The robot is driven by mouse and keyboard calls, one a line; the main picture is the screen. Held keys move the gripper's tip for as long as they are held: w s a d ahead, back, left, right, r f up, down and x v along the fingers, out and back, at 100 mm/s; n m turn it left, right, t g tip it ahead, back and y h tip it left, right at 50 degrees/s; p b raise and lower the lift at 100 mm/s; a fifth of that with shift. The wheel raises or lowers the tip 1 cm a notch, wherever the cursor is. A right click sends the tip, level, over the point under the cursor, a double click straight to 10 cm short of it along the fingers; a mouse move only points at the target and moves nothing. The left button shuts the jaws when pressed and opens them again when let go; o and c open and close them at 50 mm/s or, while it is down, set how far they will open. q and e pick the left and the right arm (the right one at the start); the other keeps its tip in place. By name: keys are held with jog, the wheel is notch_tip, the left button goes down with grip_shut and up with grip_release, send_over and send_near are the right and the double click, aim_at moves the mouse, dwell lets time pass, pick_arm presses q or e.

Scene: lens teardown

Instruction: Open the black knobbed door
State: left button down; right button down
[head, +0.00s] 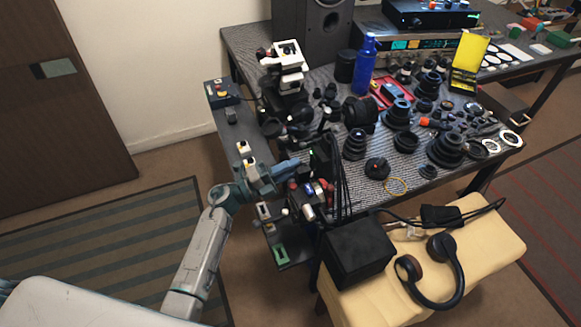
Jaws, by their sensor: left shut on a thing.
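My left arm comes in from the lower left, and its blue-grey left gripper (288,168) is at the left part of the work table, among small dark parts. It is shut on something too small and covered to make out. I cannot pick out a black door with a knob for certain. A brown door or panel (55,110) with a grey plate stands at the far left, well away from the gripper. My right gripper is not in view.
The grey work table (262,75) is crowded with lenses, a blue bottle (365,68) and a white-topped microscope-like device (289,62). A black box (358,252) and headphones (440,275) lie on a cream stool (490,240). Striped carpet at lower left is clear.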

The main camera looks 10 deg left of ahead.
pick_arm(q)
jog(key=c, duration=1.5)
grip_release()
